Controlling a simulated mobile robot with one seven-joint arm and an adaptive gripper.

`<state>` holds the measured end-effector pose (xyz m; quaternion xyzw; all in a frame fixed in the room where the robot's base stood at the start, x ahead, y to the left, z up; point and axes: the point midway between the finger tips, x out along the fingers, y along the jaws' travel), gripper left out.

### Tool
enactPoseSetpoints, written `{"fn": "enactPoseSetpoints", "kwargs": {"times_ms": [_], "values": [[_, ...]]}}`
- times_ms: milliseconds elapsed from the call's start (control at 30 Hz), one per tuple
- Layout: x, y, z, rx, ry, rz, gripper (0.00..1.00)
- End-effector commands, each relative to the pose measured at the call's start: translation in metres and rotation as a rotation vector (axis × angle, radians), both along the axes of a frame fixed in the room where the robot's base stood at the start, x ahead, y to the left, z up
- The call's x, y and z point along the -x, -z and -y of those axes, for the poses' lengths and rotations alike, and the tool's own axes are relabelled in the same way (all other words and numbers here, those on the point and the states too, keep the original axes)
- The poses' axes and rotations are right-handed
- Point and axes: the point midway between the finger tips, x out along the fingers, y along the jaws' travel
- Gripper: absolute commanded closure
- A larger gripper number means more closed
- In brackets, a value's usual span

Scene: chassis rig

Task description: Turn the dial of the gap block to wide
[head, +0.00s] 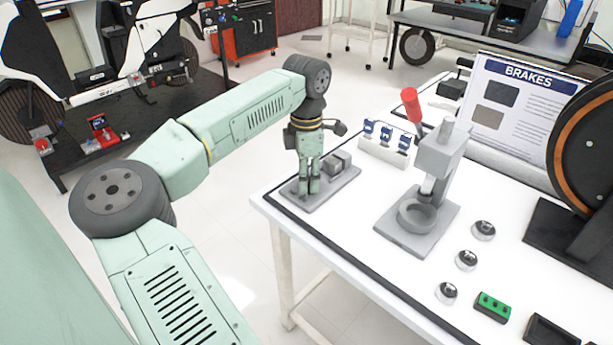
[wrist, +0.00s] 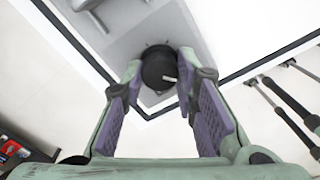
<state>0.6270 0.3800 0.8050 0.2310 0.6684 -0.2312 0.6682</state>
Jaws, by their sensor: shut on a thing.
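The gap block is a grey plate (head: 323,198) at the left corner of the white table, with a small grey block (head: 338,163) on it. In the wrist view its plate (wrist: 120,48) carries a round black dial (wrist: 158,72) with a short white mark pointing right. My gripper (head: 308,190) points down over the plate's near end. In the wrist view its two fingertips (wrist: 160,62) lie on either side of the dial and are shut on it. My gripper hides the dial in the head view. No scale or lettering is legible.
A grey press (head: 432,185) with a red-handled lever (head: 411,104) stands to the right. Several round metal parts (head: 466,260) and a green block (head: 492,306) lie nearer the front. The table corner is close to the plate.

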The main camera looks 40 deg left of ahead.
Motion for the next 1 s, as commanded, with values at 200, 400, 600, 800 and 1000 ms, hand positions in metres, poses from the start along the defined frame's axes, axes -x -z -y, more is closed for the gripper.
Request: {"fn": "enactPoseSetpoints", "kwargs": {"times_ms": [200,400,600,800,1000], "values": [[0.0,-0.001,0.0,-0.001,-0.001,0.002,0.72],[0.0,0.0,0.0,-0.001,-0.001,0.001,0.59],[0.0,0.0,0.0,-0.001,-0.001,0.001,0.53],[0.0,-0.001,0.0,-0.001,-0.001,0.001,0.53],[0.0,-0.024,0.0,-0.003,-0.001,0.001,0.53]]}}
